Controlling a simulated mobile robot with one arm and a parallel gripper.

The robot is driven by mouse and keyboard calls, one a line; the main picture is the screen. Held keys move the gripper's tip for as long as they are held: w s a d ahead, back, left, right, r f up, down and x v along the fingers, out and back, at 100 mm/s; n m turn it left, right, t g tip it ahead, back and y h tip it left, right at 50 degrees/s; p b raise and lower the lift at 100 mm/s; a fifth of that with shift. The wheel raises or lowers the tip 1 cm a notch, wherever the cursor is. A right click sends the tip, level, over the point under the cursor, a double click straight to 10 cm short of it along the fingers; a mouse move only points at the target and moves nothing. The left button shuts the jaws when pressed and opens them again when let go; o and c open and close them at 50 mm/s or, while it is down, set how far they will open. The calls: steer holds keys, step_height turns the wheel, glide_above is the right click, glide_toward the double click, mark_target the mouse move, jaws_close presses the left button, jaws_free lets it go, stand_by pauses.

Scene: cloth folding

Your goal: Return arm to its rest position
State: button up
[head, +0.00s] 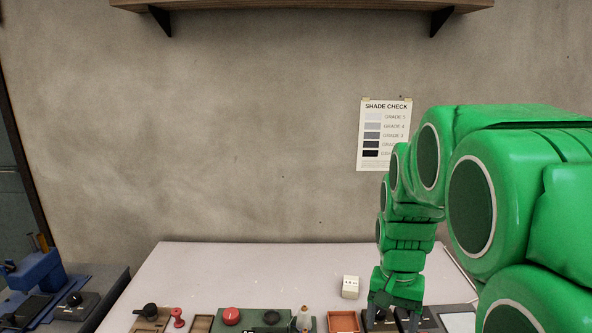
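My green arm fills the right side of the head view, with its upper links close to the camera. The forearm hangs down to my gripper (394,312), which points downward over the right part of the table near the bottom edge. Its dark fingertips blend with dark items behind or below them, so I cannot tell whether they are open or shut. No cloth shows in this view.
A pale table (250,270) holds a white block (350,287), an orange tray (343,322), a red knob (231,316) and a small bottle (303,319). A blue device (35,274) stands left. A shade chart (372,110) and shelf (300,5) are on the wall.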

steer(key=s+a+n, duration=0.2)
steer(key=s, duration=0.9)
steer(key=s+a+r+n, duration=0.1)
steer(key=s+n, duration=0.1)
steer(key=s, duration=1)
steer(key=shift+a+r+n+g, duration=0.2)
steer(key=shift+a+n+g, duration=0.2)
